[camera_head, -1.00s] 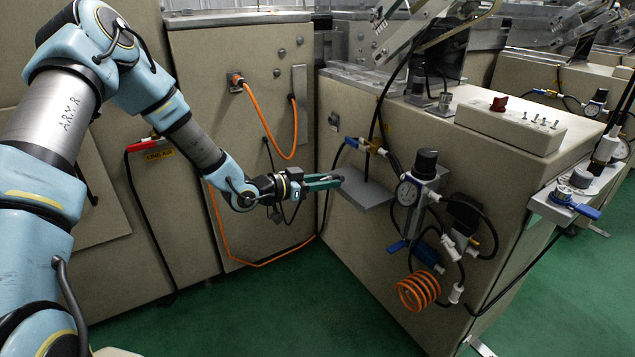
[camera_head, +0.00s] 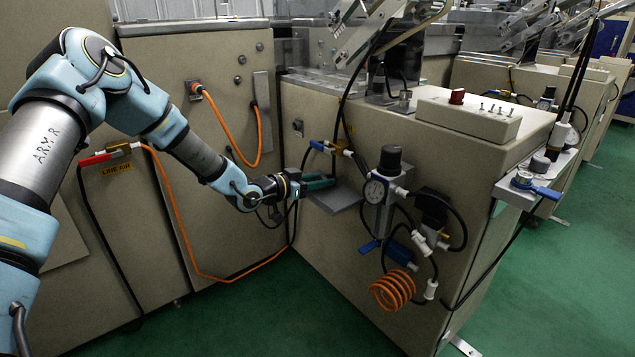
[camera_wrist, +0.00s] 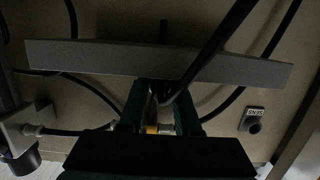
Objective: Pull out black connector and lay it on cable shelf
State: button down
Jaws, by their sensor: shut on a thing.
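My gripper (camera_head: 318,182) is at the left end of the grey cable shelf (camera_head: 342,200), its green fingers close over the shelf's surface. In the wrist view, my gripper's fingers (camera_wrist: 161,108) are shut on a dark piece, which I take to be the black connector (camera_wrist: 164,96). A black cable (camera_wrist: 222,38) runs from it up and to the right, across the shelf. The shelf (camera_wrist: 90,58) shows as a grey bar just past the fingertips. Shadow and fingers hide most of the connector; I cannot tell whether it touches the shelf. A small dark round fitting (camera_wrist: 254,127) labelled SENS is on the panel to the right.
To the right of the shelf are a pressure gauge (camera_head: 374,191), a black regulator and an orange coil hose (camera_head: 392,291). A blue-and-brass valve (camera_head: 335,148) is above the shelf. Orange cables (camera_head: 232,150) hang on the left panel. The green floor in front is open.

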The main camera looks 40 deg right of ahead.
jog(key=shift+f, duration=0.15)
jog(key=c, duration=0.5)
grip_release()
jog(key=p+v, duration=0.1)
jog(key=v, duration=0.9)
jog(key=shift+a, duration=0.4)
